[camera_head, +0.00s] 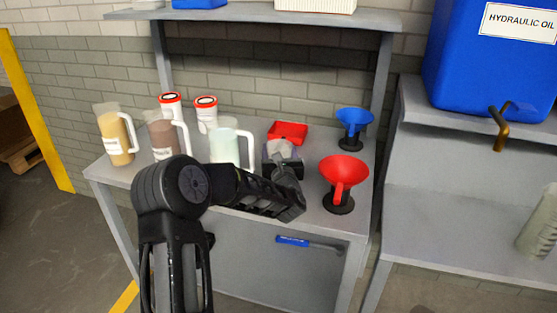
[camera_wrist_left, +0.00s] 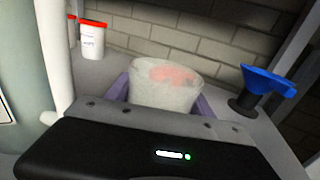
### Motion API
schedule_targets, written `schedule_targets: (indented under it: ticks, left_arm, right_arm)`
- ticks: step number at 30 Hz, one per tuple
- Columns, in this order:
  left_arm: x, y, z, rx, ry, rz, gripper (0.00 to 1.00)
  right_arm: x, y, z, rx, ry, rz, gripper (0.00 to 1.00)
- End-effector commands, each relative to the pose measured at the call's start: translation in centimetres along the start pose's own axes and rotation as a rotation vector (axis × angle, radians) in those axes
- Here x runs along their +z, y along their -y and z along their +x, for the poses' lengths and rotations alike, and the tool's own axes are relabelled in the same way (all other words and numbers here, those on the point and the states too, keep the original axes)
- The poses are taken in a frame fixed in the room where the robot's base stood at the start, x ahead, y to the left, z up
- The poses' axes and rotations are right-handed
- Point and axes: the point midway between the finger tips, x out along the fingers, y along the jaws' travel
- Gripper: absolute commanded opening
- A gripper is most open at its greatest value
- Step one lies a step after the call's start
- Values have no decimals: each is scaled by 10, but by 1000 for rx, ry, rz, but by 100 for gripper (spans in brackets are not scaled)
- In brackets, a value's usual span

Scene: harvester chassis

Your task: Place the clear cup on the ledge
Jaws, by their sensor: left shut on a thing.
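The clear cup (camera_wrist_left: 165,88) is a translucent, whitish, tapered cup, upright between the fingers of my left gripper (camera_wrist_left: 163,104) in the left wrist view. A reddish patch shows through it. In the head view the cup (camera_head: 283,151) is partly hidden by my left gripper (camera_head: 284,162), which is shut on it above the grey workbench (camera_head: 305,205). I cannot tell whether its base touches the bench top. A raised grey shelf (camera_head: 250,13) runs along the top of the bench frame; I cannot tell if this is the ledge. My right gripper is not in view.
A red tray (camera_head: 288,130) lies behind the cup. A blue funnel (camera_head: 354,120) and a red funnel (camera_head: 343,170) stand to its right. Several handled jugs (camera_head: 226,140) and white red-lidded tubs (camera_head: 206,114) stand to its left.

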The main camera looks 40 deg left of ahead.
Motion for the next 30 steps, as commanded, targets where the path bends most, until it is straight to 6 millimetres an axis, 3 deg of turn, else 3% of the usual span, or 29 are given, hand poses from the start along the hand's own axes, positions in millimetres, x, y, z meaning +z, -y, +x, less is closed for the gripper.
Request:
schedule_targets:
  ticks: [6,10,30]
  left_arm:
    - [45,0,0,0,6,-1,14]
    - [61,0,0,-1,4,0,14]
    - [67,0,0,0,1,1,14]
  right_arm:
    - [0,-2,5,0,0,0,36]
    - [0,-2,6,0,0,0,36]
    - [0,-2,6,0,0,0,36]
